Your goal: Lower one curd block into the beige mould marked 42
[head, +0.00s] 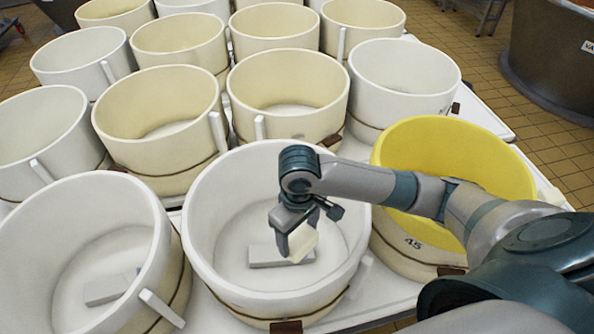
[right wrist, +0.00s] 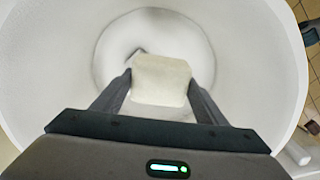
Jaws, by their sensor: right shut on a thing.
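My right gripper (head: 303,236) is shut on a pale cream curd block (head: 302,243). It holds the block over the open mouth of the white front-middle mould (head: 204,240), inside its rim as seen from the head. In the right wrist view the block (right wrist: 161,80) sits between both fingers (right wrist: 160,88), above a round white interior. I cannot read a 42 on any mould. A beige mould (head: 247,112) behind the white one has a faint mark, partly hidden by rims. My left gripper is not in view.
A pale flat slab (head: 266,256) lies on the white mould's floor. Another white mould (head: 160,225) stands at left, with a similar slab inside. A yellow mould marked 45 (head: 400,150) stands at right under my arm. Several white and beige moulds crowd behind, nearly touching.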

